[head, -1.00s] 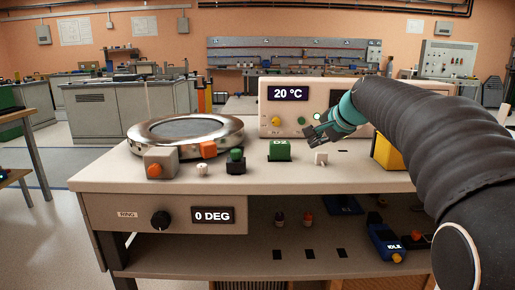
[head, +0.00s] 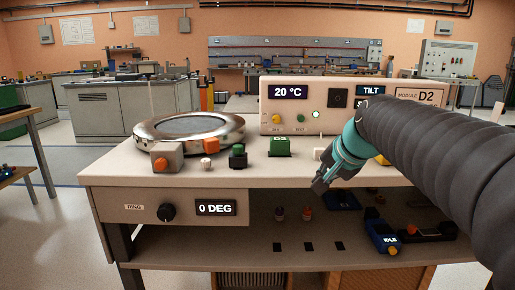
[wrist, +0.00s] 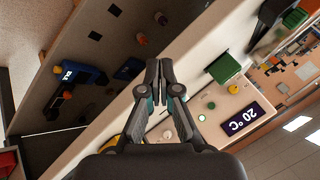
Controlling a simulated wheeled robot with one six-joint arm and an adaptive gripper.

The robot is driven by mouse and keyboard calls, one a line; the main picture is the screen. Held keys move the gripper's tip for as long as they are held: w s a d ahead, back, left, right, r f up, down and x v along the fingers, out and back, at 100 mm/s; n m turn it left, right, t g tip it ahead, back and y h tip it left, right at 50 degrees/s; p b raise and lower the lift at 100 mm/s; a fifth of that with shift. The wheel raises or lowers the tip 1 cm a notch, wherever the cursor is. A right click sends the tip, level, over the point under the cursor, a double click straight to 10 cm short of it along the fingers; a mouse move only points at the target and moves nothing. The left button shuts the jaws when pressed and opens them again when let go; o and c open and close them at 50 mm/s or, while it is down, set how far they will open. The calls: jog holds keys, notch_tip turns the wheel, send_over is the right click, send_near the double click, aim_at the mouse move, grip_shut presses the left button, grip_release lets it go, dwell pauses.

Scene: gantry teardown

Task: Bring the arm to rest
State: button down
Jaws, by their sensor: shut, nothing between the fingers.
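My gripper (head: 321,187) is shut and empty in the head view. It hangs just in front of the bench's front edge, right of centre, pointing down and to the left. In the wrist view, the two fingers of my gripper (wrist: 158,64) are together with nothing between them. My dark ribbed arm comes in from the right and hides part of the control panel (head: 290,92) and most of a yellow object (head: 382,159) on the bench top.
The lower shelf (head: 200,252) holds a blue IDLE device (head: 382,236) and small parts. The floor at left is open.

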jog(key=s+f+n+g+h, duration=0.1)
jog(key=s+f+n, duration=0.2)
jog(key=s+f, duration=0.4)
jog(key=s+d+f+n+g+h, duration=0.1)
jog(key=s+f+n, duration=0.3)
jog(key=s, duration=1.3)
notch_tip(320, 180, down, 5)
jog(key=shift+d+r+h, duration=0.2)
jog(key=shift+h, duration=0.1)
dwell(1.0)
